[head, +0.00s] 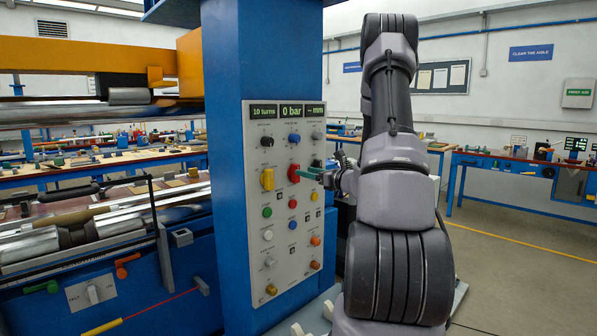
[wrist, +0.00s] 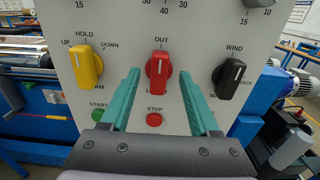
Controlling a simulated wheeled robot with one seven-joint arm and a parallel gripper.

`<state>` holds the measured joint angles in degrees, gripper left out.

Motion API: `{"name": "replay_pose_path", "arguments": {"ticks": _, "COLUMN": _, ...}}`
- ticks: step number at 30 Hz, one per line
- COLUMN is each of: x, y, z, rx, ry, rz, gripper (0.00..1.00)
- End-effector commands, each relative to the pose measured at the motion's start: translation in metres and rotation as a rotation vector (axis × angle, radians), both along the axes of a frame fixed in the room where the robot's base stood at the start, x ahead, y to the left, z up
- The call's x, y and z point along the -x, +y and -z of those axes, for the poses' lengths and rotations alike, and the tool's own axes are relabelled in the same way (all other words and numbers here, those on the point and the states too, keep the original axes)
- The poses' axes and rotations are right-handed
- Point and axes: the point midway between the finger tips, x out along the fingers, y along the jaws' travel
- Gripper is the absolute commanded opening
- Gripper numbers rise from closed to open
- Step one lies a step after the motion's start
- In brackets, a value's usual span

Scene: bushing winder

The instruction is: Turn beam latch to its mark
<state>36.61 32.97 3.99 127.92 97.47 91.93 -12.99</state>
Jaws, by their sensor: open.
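The grey control panel (head: 283,240) stands on the blue column. A red knob (wrist: 159,72) is in the middle of the wrist view, its white line pointing up to the OUT label. The label below it is mostly hidden; only a first letter shows. The red knob also shows in the head view (head: 293,172). My gripper (wrist: 159,78) has its teal fingers apart, one on each side of the red knob. In the head view my gripper (head: 304,174) reaches the panel from the right.
A yellow knob (wrist: 86,67) marked UP, HOLD, DOWN is left of the red one. A black knob (wrist: 229,79) marked WIND is right. Green START (wrist: 99,115) and red STOP (wrist: 155,120) buttons lie below, close to the fingers. Display windows (head: 291,111) top the panel.

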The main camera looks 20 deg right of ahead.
Motion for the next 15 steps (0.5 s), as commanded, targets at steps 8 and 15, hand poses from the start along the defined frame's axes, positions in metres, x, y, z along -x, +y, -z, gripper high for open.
{"name": "replay_pose_path", "arguments": {"ticks": 8, "x": -0.037, "y": 0.014, "z": 0.0, "rx": 0.0, "ry": 0.001, "rz": -0.001, "gripper": 0.62}}
{"name": "replay_pose_path", "arguments": {"ticks": 15, "x": -0.044, "y": 0.016, "z": 0.0, "rx": 0.0, "ry": 0.0, "rz": 0.0, "gripper": 0.62}}
